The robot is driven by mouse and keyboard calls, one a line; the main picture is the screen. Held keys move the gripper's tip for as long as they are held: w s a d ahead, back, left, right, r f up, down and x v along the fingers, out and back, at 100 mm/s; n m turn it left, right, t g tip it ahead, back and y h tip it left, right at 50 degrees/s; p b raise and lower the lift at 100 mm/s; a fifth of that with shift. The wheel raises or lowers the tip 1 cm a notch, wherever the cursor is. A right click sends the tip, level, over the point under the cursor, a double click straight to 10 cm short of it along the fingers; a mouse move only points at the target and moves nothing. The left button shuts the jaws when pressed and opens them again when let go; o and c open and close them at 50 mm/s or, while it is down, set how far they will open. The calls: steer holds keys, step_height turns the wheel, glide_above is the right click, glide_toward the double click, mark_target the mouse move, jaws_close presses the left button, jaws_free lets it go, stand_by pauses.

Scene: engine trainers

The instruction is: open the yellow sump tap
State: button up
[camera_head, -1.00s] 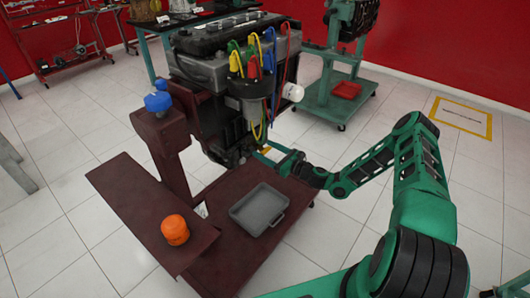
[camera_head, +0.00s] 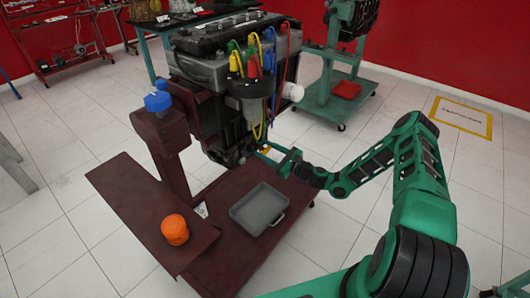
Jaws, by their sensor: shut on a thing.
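The engine (camera_head: 215,112) stands on a dark red trainer stand. The yellow sump tap (camera_head: 265,150) shows as a small yellow patch low on the engine's right side; most of it is hidden. My gripper (camera_head: 262,153) reaches in from the right at the tap, with its jaws shut on it. The fingertips are small and partly hidden, so I cannot tell how far the tap's handle is turned.
A grey drain tray (camera_head: 259,224) lies on the stand's lower shelf (camera_head: 222,254) below the engine. An orange filter (camera_head: 175,229) stands on the side shelf (camera_head: 137,208). A blue cap (camera_head: 158,100) tops the left post. A green engine stand (camera_head: 330,97) is behind.

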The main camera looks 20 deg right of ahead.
steer(key=n, duration=0.4)
steer(key=shift+s+a+f+n, duration=0.1)
steer(key=shift+s+n, duration=0.05)
steer(key=shift+n, duration=0.15)
steer(key=n, duration=0.3)
steer(key=shift+f+n, duration=0.1)
steer(key=shift+n, duration=0.3)
steer(key=n, duration=0.4)
steer(key=shift+s+a+f, duration=0.1)
steer(key=shift+f+n, duration=0.1)
steer(key=shift+n, duration=1.4)
steer(key=shift+f, duration=0.1)
steer(key=o, duration=0.8)
steer(key=shift+o, duration=1.2)
steer(key=shift+r, duration=0.2)
